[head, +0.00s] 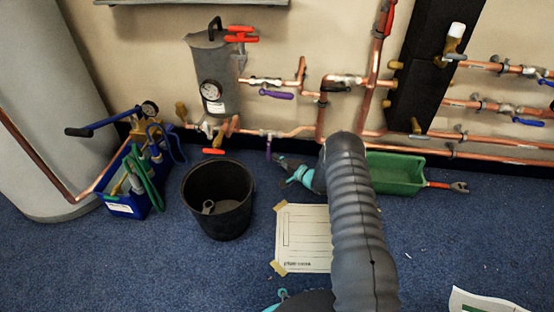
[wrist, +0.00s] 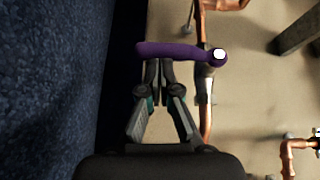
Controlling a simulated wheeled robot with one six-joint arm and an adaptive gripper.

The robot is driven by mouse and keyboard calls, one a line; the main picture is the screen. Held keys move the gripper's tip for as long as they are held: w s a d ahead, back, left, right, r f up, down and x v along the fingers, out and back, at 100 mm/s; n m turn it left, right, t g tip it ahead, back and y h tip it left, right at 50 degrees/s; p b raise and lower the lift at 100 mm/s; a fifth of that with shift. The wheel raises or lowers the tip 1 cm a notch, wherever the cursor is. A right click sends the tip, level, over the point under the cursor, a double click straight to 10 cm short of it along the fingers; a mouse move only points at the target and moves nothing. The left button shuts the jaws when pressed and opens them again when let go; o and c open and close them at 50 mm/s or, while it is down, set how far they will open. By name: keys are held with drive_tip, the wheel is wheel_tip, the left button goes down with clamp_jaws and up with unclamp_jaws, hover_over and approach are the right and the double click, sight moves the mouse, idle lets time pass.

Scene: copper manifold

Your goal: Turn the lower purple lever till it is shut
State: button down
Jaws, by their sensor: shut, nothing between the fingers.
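The lower purple lever (head: 268,149) hangs down from the low copper pipe, roughly square to it, in the head view. In the wrist view the lever (wrist: 170,49) lies across the picture, its pivot with a pale cap at the right end, over the pipe. My gripper (head: 281,160) is just right of the lever in the head view. In the wrist view my gripper (wrist: 159,68) has its fingertips together at the lever's side, near mid-length; I cannot tell whether they touch it. Nothing is between the fingers. An upper purple lever (head: 277,95) lies level on the pipe above.
A black bucket (head: 218,212) stands left of my gripper, and a blue pump box (head: 122,206) further left. A green tray (head: 396,176) lies to the right. A red lever (head: 213,151) sits left on the low pipework. A paper sheet (head: 304,238) lies on open floor.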

drive_tip(key=w+d+v, duration=0.2)
drive_tip(key=v, duration=1)
drive_tip(key=shift+s+d+f, duration=0.25)
drive_tip(key=shift+s, duration=0.05)
